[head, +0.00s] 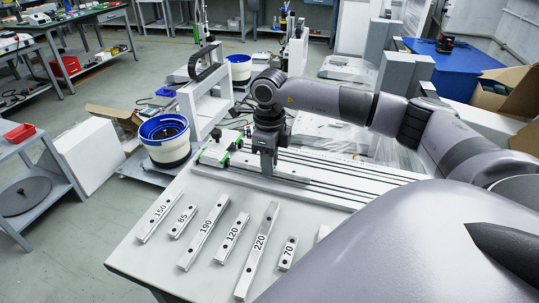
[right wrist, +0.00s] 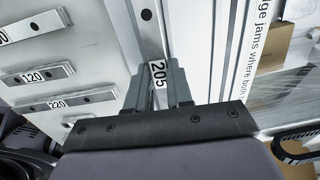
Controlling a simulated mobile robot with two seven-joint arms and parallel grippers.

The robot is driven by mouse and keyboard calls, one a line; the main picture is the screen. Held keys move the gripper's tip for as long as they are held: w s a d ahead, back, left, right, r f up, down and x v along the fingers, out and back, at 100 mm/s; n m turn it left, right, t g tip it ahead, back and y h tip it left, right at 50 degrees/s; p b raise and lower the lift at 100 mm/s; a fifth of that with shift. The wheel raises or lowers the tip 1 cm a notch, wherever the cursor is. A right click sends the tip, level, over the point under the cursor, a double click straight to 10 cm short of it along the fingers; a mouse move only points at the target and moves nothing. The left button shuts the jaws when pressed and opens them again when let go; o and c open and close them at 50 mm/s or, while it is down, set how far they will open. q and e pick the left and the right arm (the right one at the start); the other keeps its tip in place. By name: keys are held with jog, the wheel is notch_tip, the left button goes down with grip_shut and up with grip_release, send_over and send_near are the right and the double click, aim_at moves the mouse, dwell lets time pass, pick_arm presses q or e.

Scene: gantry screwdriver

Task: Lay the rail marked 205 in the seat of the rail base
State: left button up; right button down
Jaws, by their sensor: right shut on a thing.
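My right gripper (head: 268,168) is over the long rail base (head: 330,183) on the table, fingers pointing down. In the right wrist view the gripper (right wrist: 158,92) is shut on the rail marked 205 (right wrist: 158,74), whose label shows between the fingers. The rail appears to lie along the base's length. I cannot tell whether it touches the seat or is held just above it; the fingers and gripper body hide much of it. My left gripper is not in view.
On the near side of the table lie loose rails marked 150 (head: 160,217), 85 (head: 183,221), 190 (head: 204,232), 120 (head: 232,238), 220 (head: 259,250) and 70 (head: 287,253). Another is partly hidden by my arm. A blue-rimmed bucket (head: 166,146) stands beyond the table's left edge.

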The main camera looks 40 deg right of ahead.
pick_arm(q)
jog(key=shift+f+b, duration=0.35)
pick_arm(e)
jog(key=shift+f, duration=0.55)
jog(key=c, duration=0.9)
grip_release()
pick_arm(q)
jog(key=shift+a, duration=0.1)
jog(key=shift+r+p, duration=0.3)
jog(key=shift+p, duration=0.05)
pick_arm(e)
notch_tip(320, 180, up, 7)
jog(key=shift+r, duration=0.1)
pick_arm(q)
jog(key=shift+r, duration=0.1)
pick_arm(e)
jog(key=shift+r, duration=0.1)
jog(key=shift+r+p, duration=0.55)
jog(key=shift+p, duration=0.05)
pick_arm(q)
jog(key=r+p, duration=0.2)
jog(key=p, duration=0.1)
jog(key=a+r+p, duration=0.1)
jog(key=p, duration=0.1)
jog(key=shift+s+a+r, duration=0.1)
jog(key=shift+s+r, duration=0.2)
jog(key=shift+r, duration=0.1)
pick_arm(e)
notch_tip(320, 180, up, 6)
jog(key=shift+f, duration=0.2)
